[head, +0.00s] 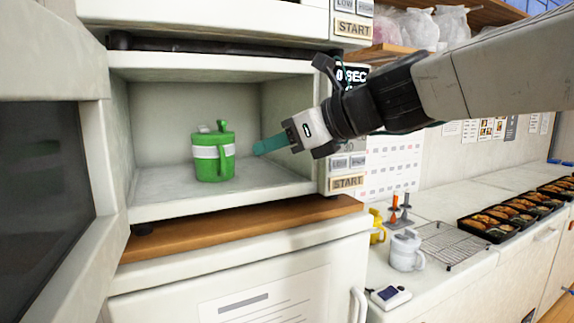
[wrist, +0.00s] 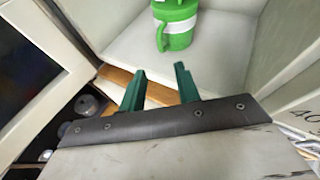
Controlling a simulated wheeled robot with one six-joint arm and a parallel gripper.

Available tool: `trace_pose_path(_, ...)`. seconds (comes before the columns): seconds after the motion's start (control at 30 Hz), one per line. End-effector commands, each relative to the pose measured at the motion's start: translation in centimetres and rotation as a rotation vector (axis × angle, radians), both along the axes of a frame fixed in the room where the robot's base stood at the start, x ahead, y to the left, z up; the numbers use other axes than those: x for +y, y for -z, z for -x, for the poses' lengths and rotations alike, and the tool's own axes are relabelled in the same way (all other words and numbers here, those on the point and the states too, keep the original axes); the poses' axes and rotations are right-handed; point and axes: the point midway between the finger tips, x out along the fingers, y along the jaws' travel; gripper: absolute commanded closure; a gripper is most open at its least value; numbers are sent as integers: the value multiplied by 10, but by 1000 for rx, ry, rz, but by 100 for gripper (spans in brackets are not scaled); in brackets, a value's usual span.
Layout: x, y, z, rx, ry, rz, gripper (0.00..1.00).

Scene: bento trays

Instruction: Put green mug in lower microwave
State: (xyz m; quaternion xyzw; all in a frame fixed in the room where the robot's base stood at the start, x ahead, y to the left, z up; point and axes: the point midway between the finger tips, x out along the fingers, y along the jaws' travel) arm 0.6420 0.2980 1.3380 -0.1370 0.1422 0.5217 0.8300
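The green mug (head: 213,168) with a white band stands upright inside the lower microwave (head: 160,209), on its floor left of the middle. Its handle faces the front right. My gripper (head: 262,146) is at the right side of the microwave opening, apart from the mug, with its teal fingers pointing left. In the wrist view the mug (wrist: 175,22) is at the top, beyond the fingers, and its top is cut off. The two fingers of my gripper (wrist: 160,80) are spread with nothing between them. The microwave door (head: 50,170) stands open on the left.
A wooden shelf (head: 240,226) lies under the microwave, above a white cabinet. On the right counter are a white mug (head: 406,251), a yellow mug (head: 376,226), a wire rack (head: 452,243) and black bento trays (head: 490,222). Another microwave sits above.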

Motion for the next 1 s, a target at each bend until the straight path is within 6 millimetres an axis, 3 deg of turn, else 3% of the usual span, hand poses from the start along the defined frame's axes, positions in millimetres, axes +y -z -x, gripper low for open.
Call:
trace_pose_path(0.27,-3,0,2,-5,-4,7,68)
trace_pose_path(0.37,-17,10,7,-71,-37,80,68)
trace_pose_path(0.47,-52,36,25,-226,-142,271,68)
trace_pose_path(0.57,-106,79,55,-422,-335,557,68)
trace_pose_path(0.73,-207,158,121,-663,-814,1019,68)
trace_pose_path(0.9,-286,213,184,-732,-1300,1250,68)
trace_pose_path(1.0,-313,229,208,-734,-1493,1291,68)
